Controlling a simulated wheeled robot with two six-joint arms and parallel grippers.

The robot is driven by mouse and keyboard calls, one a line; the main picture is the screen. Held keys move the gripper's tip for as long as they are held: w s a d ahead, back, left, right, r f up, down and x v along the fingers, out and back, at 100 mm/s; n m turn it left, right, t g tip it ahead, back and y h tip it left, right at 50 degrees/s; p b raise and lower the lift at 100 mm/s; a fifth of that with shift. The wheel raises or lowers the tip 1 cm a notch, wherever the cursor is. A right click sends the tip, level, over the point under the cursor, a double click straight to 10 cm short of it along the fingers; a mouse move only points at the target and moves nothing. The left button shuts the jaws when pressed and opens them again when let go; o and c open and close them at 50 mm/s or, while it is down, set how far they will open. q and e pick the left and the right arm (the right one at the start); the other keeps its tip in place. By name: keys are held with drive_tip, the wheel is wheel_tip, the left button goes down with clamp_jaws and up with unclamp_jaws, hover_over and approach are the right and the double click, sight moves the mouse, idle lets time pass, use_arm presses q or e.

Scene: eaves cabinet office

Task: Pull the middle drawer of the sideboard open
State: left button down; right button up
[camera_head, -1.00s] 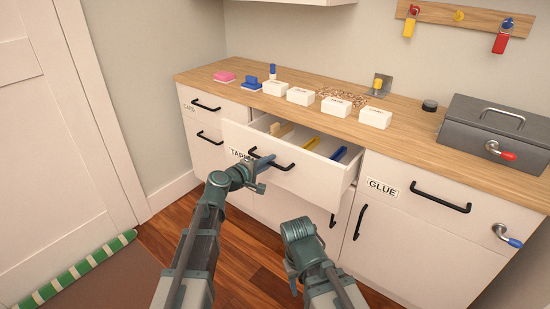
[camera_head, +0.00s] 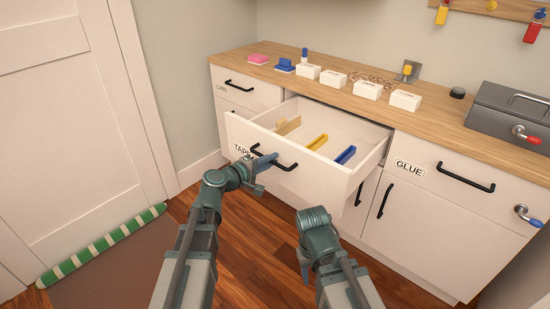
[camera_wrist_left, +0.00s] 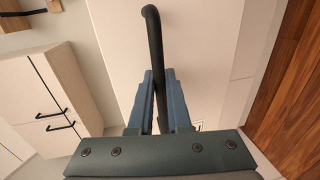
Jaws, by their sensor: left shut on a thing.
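The middle drawer (camera_head: 321,180) of the sideboard (camera_head: 443,219) is pulled well out. Its front carries a partly hidden label and a black bar handle (camera_head: 287,166). My left gripper (camera_head: 262,162) is shut on that handle near its left end. In the left wrist view the handle (camera_wrist_left: 154,45) runs between the blue fingers of the left gripper (camera_wrist_left: 156,98). Inside the drawer lie a tan piece (camera_head: 288,126), a yellow piece (camera_head: 317,142) and a blue piece (camera_head: 346,154). My right arm ends at the lower middle (camera_head: 315,222); its fingers cannot be made out.
On the worktop stand several white labelled boxes (camera_head: 367,90), a pink block (camera_head: 258,58), a blue stamp-like thing (camera_head: 285,65) and a grey metal box (camera_head: 510,114). A GLUE drawer (camera_head: 446,177) is shut at right. A green-striped roll (camera_head: 104,243) lies by the door.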

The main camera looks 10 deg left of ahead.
use_arm(q)
drive_tip(key=shift+s+a, duration=0.45)
drive_tip(key=shift+s, duration=0.15)
use_arm(e)
drive_tip(key=shift+s+a, duration=0.1)
drive_tip(key=shift+s, duration=0.05)
use_arm(q)
drive_tip(key=c, duration=0.9)
unclamp_jaws()
drive_tip(key=shift+s, duration=0.1)
